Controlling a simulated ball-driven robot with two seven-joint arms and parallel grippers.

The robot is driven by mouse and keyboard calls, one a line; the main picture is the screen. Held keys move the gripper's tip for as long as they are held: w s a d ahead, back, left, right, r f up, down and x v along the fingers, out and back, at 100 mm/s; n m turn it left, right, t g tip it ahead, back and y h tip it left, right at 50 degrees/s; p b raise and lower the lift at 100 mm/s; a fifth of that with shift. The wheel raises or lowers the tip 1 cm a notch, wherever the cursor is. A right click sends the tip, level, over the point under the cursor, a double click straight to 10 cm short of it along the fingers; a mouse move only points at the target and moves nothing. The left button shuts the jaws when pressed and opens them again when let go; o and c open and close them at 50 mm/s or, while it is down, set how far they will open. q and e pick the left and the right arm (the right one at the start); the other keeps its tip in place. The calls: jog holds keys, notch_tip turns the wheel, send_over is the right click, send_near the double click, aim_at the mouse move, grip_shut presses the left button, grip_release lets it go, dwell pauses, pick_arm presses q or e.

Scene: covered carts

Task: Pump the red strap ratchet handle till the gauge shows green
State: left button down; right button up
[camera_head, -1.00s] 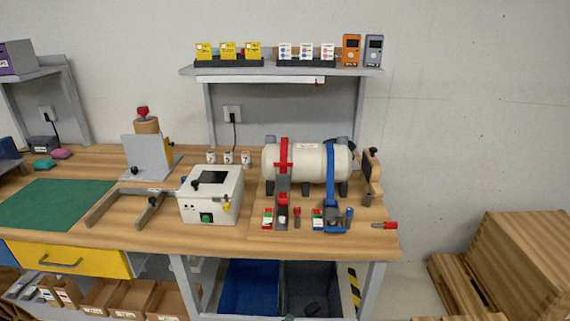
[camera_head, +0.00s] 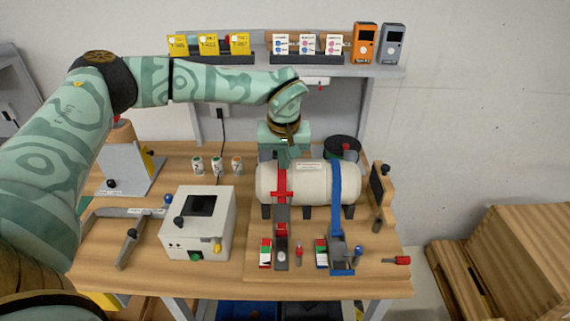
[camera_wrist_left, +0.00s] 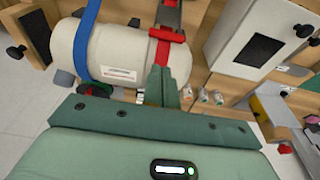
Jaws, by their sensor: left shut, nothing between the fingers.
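The red strap (camera_head: 281,182) runs over a cream tank (camera_head: 308,182) on the bench, and also shows in the left wrist view (camera_wrist_left: 167,36). Its grey ratchet (camera_head: 281,222) lies at the tank's front. Beside it is a small gauge panel (camera_head: 265,253) with green, white and red areas; its reading is too small to tell. My left gripper (camera_head: 284,160) is shut and empty, pointing down at the tank's back edge, close to the red strap. In the left wrist view its closed fingers (camera_wrist_left: 162,84) overlap the tank near the strap; contact cannot be told. My right gripper is not in view.
A blue strap (camera_head: 336,190) with its own ratchet (camera_head: 341,257) and gauge (camera_head: 321,253) sits to the right. A white box (camera_head: 197,225) stands left of the tank. A shelf (camera_head: 290,68) with cards hangs behind. A red-handled tool (camera_head: 400,260) lies at the right edge.

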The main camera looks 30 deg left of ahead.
pick_arm(q)
notch_tip(320, 180, down, 9)
jog(key=w+b, duration=0.1)
jog(key=shift+w+a, duration=0.2)
jog(key=shift+a, duration=0.1)
dwell(0.4)
